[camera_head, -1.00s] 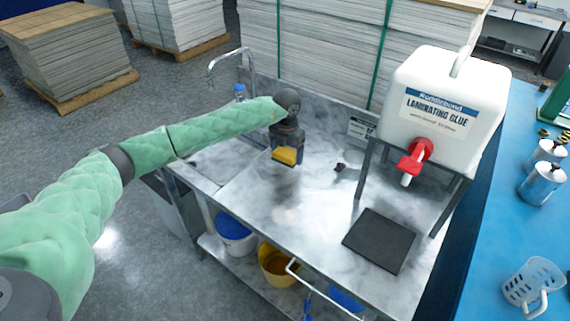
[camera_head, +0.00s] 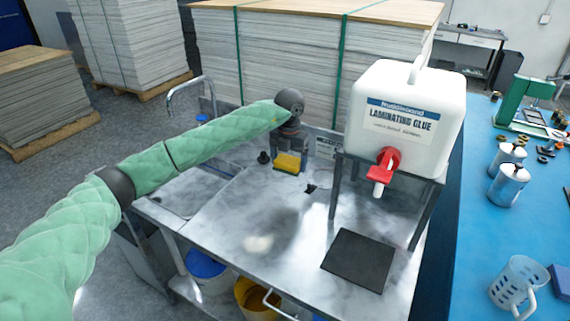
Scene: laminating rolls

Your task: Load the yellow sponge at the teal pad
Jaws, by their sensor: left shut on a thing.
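The yellow sponge (camera_head: 287,163) is at the back of the metal counter. My left gripper (camera_head: 289,150) points down and is shut on it. I cannot tell whether the sponge touches the counter. No teal pad is clearly seen; a dark grey square pad (camera_head: 358,260) lies at the counter's front right. My right gripper is out of view.
A white laminating glue tank (camera_head: 405,115) with a red tap (camera_head: 386,164) stands on a frame right of my left gripper. A faucet (camera_head: 192,90) and basin are at the left. A blue table (camera_head: 490,230) with cans and a jug is at the right. The counter's middle is clear.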

